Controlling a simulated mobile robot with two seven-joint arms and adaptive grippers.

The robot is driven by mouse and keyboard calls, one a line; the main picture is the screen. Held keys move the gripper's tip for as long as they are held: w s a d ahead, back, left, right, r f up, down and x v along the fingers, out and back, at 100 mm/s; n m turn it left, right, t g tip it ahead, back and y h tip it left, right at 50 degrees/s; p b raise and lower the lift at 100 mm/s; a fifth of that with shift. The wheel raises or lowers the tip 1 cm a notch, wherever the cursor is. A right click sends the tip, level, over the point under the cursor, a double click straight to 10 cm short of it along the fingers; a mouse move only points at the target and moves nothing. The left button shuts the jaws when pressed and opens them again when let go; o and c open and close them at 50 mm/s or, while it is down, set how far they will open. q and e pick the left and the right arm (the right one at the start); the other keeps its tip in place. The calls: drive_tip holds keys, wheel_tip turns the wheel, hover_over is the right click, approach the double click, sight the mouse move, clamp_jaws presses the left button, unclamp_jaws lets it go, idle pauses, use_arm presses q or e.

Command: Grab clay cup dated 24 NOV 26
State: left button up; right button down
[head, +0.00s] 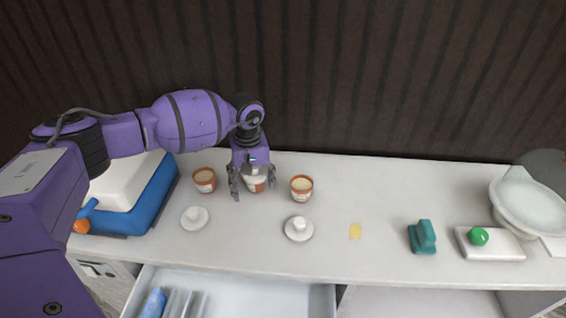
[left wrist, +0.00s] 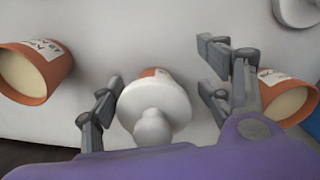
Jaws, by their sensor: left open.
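Three clay cups stand in a row on the counter. The middle cup (head: 256,184) wears a white knobbed lid (left wrist: 153,108), which hides most of it in the left wrist view. My left gripper (head: 254,190) is open above it, pointing down, one finger on each side. The left cup (head: 204,180) and right cup (head: 301,188) are uncovered, showing a pale filling. In the left wrist view, these open cups appear at right (left wrist: 288,98) and left (left wrist: 36,72). White labels show on the cups, but I cannot read their dates. My right gripper is out of view.
Two loose white lids (head: 195,218) (head: 299,229) lie in front of the cups. An open drawer (head: 240,292) is below.

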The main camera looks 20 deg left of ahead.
use_arm(q)
drive_tip(key=shift+s, duration=0.1)
drive_tip(key=c, duration=1.3)
